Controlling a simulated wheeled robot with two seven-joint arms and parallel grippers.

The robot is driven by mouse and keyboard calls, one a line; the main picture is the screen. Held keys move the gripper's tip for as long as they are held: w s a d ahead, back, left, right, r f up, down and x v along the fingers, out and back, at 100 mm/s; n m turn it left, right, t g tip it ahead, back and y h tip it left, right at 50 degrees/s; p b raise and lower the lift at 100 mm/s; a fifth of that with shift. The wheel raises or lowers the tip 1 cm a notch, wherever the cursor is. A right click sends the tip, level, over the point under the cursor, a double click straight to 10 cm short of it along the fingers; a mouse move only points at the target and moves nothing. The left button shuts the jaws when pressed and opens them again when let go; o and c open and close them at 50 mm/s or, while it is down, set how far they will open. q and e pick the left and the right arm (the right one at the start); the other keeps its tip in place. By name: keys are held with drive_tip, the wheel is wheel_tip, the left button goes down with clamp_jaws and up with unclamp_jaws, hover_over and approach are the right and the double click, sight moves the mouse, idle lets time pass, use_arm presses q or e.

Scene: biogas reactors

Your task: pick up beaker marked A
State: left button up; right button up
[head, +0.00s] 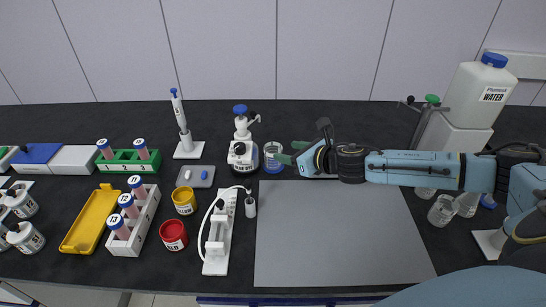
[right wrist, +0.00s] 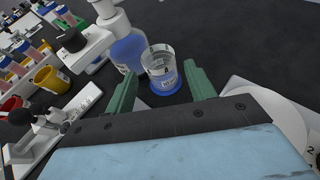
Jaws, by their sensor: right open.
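A clear glass beaker (head: 273,157) with blue at its bottom stands upright on the dark bench, left of my right gripper. It also shows in the right wrist view (right wrist: 162,70); its label is too small to read, so I cannot confirm the letter A. My right gripper (head: 288,153) is open, with green fingers pointing left at the beaker in the head view. In the right wrist view the beaker stands just ahead of and between the two fingertips, with nothing held. My left gripper is not in view.
A dispenser bottle (head: 242,155) with blue liquid stands close left of the beaker. A grey mat (head: 335,240) lies in front, mostly clear. A power strip (head: 220,235), yellow jar (head: 184,201) and red jar (head: 173,235) are left. Other glassware (head: 443,210) stands at the right, below my arm.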

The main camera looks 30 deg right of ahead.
sight(268, 147)
drive_tip(key=shift+x, duration=2.75)
drive_tip(key=shift+a+r, duration=0.15)
drive_tip(key=c, duration=0.8)
